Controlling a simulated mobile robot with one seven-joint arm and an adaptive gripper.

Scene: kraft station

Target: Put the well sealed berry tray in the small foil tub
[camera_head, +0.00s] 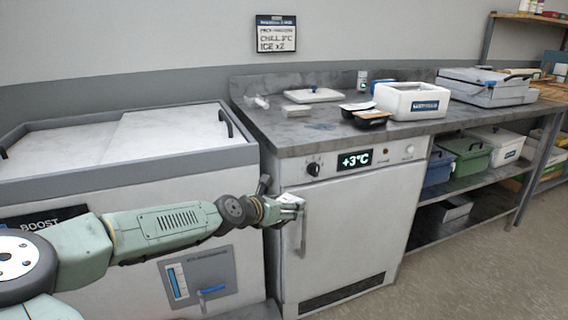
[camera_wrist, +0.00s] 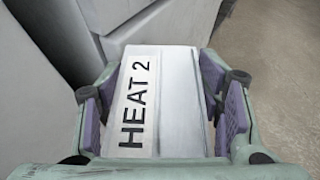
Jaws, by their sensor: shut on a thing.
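My gripper (camera_head: 292,207) is in front of the upper left of the white cabinet door. Its purple-padded fingers (camera_wrist: 162,108) are on both sides of a white block labelled "HEAT 2" (camera_wrist: 180,95), shut on it. The block shows small and pale in the head view (camera_head: 290,199). Two dark shallow trays lie on the counter; the rear one (camera_head: 349,113) has a pale top, and the front one (camera_head: 372,123) is partly covered. Whether either is the berry tray, or well sealed, I cannot tell. A white open-topped tub (camera_head: 411,114) with a dark label stands right of them. I cannot make out a foil tub for certain.
The grey counter (camera_head: 290,140) holds a white board (camera_head: 313,95) and a large grey-white case (camera_head: 487,87). The cabinet (camera_head: 345,235) reads +3°C; its vertical handle (camera_head: 302,238) is beside my gripper. A lidded chest (camera_head: 130,145) stands left. Bins (camera_head: 470,157) fill the shelf right.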

